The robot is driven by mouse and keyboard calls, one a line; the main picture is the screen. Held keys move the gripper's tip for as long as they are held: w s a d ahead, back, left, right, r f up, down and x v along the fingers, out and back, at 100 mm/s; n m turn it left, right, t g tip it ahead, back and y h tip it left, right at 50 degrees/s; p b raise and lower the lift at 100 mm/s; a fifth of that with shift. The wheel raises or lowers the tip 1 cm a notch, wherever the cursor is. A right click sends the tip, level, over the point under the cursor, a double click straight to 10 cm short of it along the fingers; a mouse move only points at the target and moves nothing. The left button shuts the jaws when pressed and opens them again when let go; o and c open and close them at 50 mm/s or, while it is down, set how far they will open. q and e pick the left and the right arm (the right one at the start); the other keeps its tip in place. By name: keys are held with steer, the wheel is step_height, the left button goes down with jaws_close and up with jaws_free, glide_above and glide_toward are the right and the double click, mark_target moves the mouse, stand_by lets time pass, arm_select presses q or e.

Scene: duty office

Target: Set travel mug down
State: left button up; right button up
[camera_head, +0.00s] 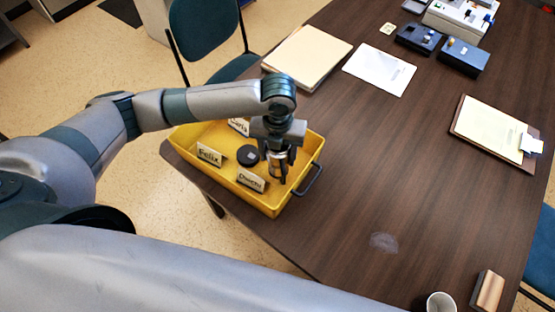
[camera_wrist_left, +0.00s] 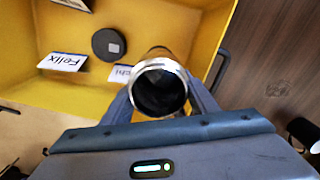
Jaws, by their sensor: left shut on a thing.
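My left gripper (camera_head: 279,170) is shut on the travel mug (camera_head: 277,158), a dark mug with a silvery rim. It holds the mug over the right part of the yellow tray (camera_head: 230,192), inside its outline. In the left wrist view the mug (camera_wrist_left: 160,87) shows from above, its open mouth facing the camera, between the fingers. The mug's base is hidden, so I cannot tell whether it touches the tray floor. The tray (camera_wrist_left: 55,98) is around it. My right gripper is not in view.
The tray holds a black round object (camera_head: 249,155), a "Felix" name sign (camera_head: 210,154) and two other signs. The tray sits at the left table edge. A white cup (camera_head: 438,302) and a wooden block (camera_head: 488,291) stand at lower right. The table's middle (camera_head: 360,165) is clear.

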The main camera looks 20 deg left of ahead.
mark_target(278, 162)
arm_select(q)
step_height(278, 162, down, 2)
steer(key=shift+f+p, duration=0.25)
steer(key=shift+p, duration=0.25)
steer(key=shift+f, duration=0.6)
steer(key=shift+f, duration=0.1)
steer(key=o, duration=1.3)
steer(key=shift+c, duration=0.2)
step_height(278, 162, up, 12)
steer(key=b, duration=0.3)
